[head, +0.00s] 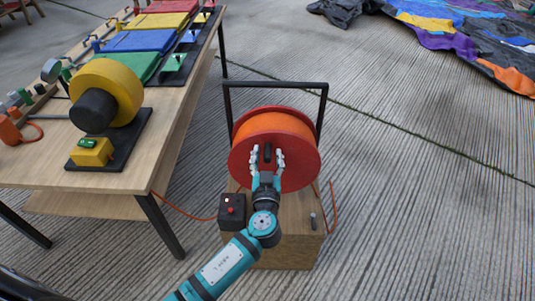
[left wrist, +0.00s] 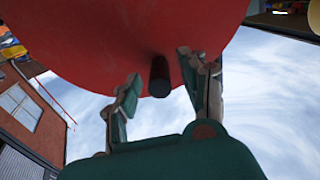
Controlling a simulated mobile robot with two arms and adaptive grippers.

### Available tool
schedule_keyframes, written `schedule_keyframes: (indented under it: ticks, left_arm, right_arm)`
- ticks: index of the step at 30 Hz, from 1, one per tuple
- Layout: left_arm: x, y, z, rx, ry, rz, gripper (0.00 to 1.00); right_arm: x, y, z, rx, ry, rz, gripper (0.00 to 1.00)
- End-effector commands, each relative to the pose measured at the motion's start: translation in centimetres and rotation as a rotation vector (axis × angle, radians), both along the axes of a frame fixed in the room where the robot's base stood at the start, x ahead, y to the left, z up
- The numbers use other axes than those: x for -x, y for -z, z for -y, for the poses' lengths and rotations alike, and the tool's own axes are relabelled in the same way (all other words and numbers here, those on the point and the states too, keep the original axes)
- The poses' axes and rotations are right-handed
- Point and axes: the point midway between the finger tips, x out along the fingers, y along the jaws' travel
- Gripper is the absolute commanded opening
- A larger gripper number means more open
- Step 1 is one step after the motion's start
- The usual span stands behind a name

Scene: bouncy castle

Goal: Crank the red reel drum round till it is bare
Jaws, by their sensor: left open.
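The red reel drum (head: 304,178) stands on a wooden box, with orange line or hose (head: 275,124) wound on it between its red flanges. A short dark crank handle (head: 267,152) sticks out from its near face; it also shows in the left wrist view (left wrist: 159,76). My left gripper (head: 267,158) is in front of the drum, open, with one finger on each side of the handle. In the left wrist view the gripper (left wrist: 158,88) shows gaps between the fingers and the handle. My right gripper is not in view.
A black frame (head: 275,85) rises around the drum. The wooden box (head: 290,250) carries a black control box (head: 232,208) with a red button and a small lever (head: 313,220). A wooden table (head: 130,172) with a yellow blower (head: 112,88) stands left.

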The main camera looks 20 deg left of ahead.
Motion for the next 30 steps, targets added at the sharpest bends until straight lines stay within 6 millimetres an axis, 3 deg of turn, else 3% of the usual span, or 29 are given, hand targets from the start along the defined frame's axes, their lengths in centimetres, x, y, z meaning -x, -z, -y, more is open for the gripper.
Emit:
schedule_keyframes:
  ticks: [11,21,30]
  left_arm:
    - [-0.53,0.02,-0.17,0.000,0.000,0.000,0.43]
    - [-0.51,0.02,-0.17,0.000,0.000,0.000,0.00]
    - [-0.50,0.03,-0.17,0.000,0.000,0.000,0.00]
  right_arm:
    - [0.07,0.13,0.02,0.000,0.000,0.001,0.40]
    - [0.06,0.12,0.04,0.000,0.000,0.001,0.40]
    - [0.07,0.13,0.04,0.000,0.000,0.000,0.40]
